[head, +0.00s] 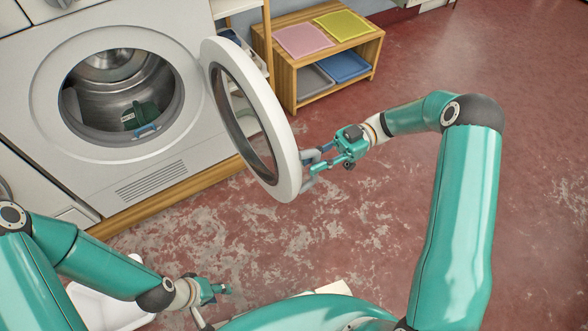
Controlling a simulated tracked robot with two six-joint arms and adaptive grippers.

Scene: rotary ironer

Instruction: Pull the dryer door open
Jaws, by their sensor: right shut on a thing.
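The white dryer (185,183) stands at the left with its round opening (120,92) uncovered. Its round white door (287,150) with dark glass stands swung out wide on the right side of the opening. My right gripper (318,160) is at the door's outer edge, shut on the door's grey handle (309,158). Part of the handle is hidden by the fingers. My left gripper (222,289) is low in the view, away from the dryer and above the floor. It is too small to tell whether its fingers are apart.
A dark green item with a blue part (143,120) lies in the drum. A wooden shelf (290,75) with pink, yellow, grey and blue trays stands behind the door. A white basin (105,303) is at the lower left. The red floor at the right is clear.

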